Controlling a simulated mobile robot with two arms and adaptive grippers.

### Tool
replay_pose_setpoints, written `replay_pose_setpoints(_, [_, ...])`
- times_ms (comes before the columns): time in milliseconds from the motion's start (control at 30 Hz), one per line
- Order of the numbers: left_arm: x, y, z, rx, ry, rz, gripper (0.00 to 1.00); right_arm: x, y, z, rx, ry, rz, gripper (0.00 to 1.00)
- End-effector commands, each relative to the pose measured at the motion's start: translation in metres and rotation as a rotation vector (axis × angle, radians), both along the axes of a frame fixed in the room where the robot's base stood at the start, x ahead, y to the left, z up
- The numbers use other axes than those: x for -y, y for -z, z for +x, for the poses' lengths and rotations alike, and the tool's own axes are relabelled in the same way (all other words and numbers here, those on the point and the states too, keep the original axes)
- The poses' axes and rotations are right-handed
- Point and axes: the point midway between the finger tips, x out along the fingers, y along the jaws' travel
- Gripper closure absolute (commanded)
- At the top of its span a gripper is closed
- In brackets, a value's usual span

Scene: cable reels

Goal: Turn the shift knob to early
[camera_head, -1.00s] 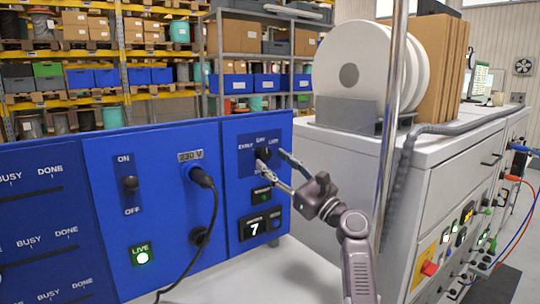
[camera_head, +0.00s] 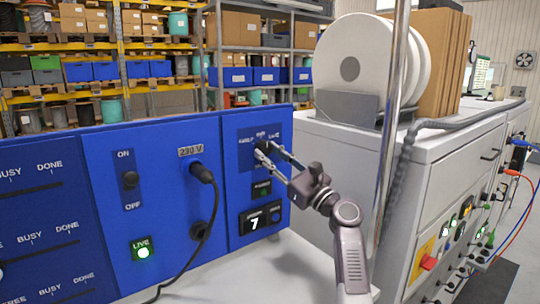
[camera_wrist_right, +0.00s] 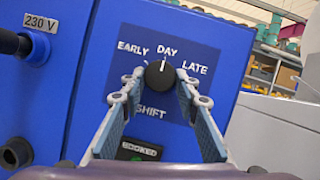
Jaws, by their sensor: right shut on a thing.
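The shift knob (camera_wrist_right: 159,74) is a small black knob on a dark blue plate (camera_wrist_right: 150,45) marked EARLY, DAY, LATE and SHIFT. Its white mark points up, roughly at DAY. My right gripper (camera_wrist_right: 159,80) is shut on the knob, one fingertip at its left side and one at its right. In the head view my right gripper (camera_head: 264,151) reaches the plate at the right end of the blue panel (camera_head: 226,205). There its fingers partly cover the knob. My left gripper is not in view.
A black plug (camera_head: 202,173) with a hanging cable sits left of the knob under the 230 V label. A white cabinet (camera_head: 350,165) with reels stands at right.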

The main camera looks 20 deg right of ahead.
Motion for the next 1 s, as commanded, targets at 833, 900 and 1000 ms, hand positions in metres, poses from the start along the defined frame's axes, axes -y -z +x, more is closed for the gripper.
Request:
replay_pose_setpoints(833, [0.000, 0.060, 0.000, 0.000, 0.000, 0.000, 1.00, 0.006, -0.002, 0.002, 0.196, 0.000, -0.540, 0.95])
replay_pose_setpoints(900, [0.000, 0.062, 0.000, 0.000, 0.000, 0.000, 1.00, 0.007, -0.003, 0.002, 0.217, -0.001, -0.600, 0.95])
replay_pose_setpoints(1000, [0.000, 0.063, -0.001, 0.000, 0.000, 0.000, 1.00, 0.007, -0.005, 0.002, 0.247, -0.001, -0.684, 0.95])
